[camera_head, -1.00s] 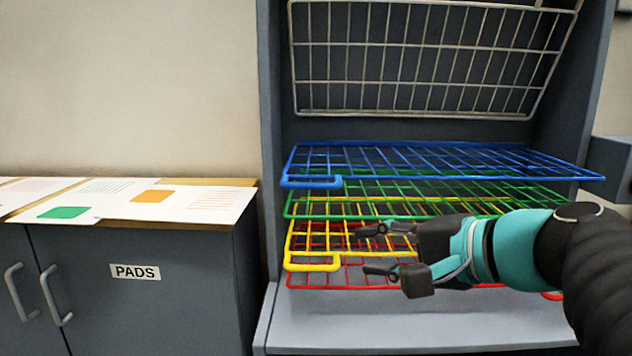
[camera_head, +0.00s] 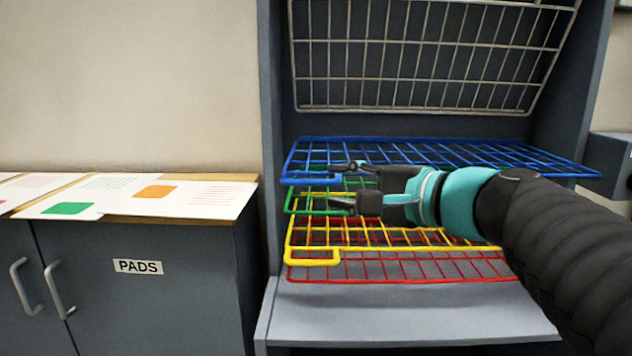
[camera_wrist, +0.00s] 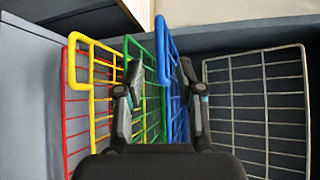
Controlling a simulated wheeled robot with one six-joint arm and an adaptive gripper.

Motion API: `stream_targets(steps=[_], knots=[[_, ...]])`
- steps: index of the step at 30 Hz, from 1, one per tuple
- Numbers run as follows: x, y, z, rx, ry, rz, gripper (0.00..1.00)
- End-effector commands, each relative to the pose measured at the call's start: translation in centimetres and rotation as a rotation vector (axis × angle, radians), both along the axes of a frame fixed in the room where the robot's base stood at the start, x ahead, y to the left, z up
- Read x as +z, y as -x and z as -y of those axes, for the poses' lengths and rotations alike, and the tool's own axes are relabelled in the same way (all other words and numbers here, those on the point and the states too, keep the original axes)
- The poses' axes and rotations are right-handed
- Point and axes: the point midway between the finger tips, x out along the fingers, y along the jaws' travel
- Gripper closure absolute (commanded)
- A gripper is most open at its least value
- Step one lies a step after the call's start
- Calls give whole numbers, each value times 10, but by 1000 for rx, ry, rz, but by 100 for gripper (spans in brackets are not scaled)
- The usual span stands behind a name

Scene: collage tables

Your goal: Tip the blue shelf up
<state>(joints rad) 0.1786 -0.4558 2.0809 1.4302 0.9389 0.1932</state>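The blue shelf (camera_head: 440,152) is a wire grid lying about level, the uppermost of the lowered shelves, with a looped handle (camera_head: 312,181) at its front left. My gripper (camera_head: 343,185) is open at the shelf's front, just right of that handle, one finger near the blue level and one lower, by the green shelf (camera_head: 300,203). In the wrist view, the blue shelf (camera_wrist: 164,60) stands between my two fingers (camera_wrist: 160,85), nearer the right one. The left finger overlaps the green shelf (camera_wrist: 150,90). I see no clear grip, and contact is unclear.
A grey wire shelf (camera_head: 420,60) is tipped up above the blue one. The yellow shelf (camera_head: 312,260) and red shelf (camera_head: 420,268) lie below. A cabinet marked PADS (camera_head: 190,290) with papers on top stands at the left.

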Motion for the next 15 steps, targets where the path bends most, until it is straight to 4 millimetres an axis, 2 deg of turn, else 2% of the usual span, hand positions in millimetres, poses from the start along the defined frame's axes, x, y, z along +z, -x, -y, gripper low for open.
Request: stream_targets(steps=[9, 15], knots=[[-7, -31, -32, 5, 0, -3, 63], [-10, -46, -45, 2, 2, -2, 63]])
